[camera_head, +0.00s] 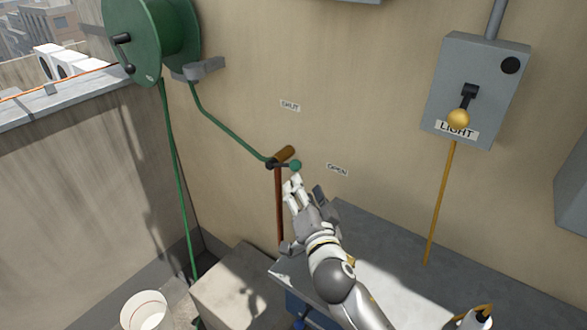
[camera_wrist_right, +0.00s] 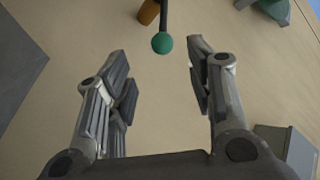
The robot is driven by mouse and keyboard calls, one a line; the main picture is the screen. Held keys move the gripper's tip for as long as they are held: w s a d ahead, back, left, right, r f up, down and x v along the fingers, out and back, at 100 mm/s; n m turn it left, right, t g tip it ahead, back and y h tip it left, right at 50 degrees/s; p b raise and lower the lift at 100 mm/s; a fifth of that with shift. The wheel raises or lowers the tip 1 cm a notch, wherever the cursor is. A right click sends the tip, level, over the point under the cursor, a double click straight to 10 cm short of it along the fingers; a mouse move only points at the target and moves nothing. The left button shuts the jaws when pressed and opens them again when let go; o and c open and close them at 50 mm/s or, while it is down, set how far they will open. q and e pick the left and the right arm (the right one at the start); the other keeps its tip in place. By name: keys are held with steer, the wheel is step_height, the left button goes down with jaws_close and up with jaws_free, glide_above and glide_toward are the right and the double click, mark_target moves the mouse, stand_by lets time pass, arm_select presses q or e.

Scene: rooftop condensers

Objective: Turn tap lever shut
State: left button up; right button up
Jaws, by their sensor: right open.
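The tap (camera_head: 284,156) is a brown-orange body on the wall above a copper pipe (camera_head: 278,205). Its dark lever ends in a green ball knob (camera_head: 295,165) and points right, toward the OPEN label (camera_head: 337,170). The SHUT label (camera_head: 290,105) is higher on the wall. My right gripper (camera_head: 305,192) is open just below and right of the knob. In the right wrist view the knob (camera_wrist_right: 162,43) appears between the fingertips of the open gripper (camera_wrist_right: 157,60); I cannot tell whether it touches them. My left gripper is not in view.
A green hose reel (camera_head: 150,40) hangs at upper left, its hose (camera_head: 225,127) running to the tap. A grey LIGHT switch box (camera_head: 475,90) is on the wall at right. A white bucket (camera_head: 147,311) stands at lower left. A grey surface (camera_head: 400,265) lies below my arm.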

mark_target(296, 170)
steer(key=b+x, duration=0.1)
steer(key=x, duration=0.9)
steer(key=shift+r+b, duration=0.15)
steer(key=shift+b, duration=0.25)
jaws_close()
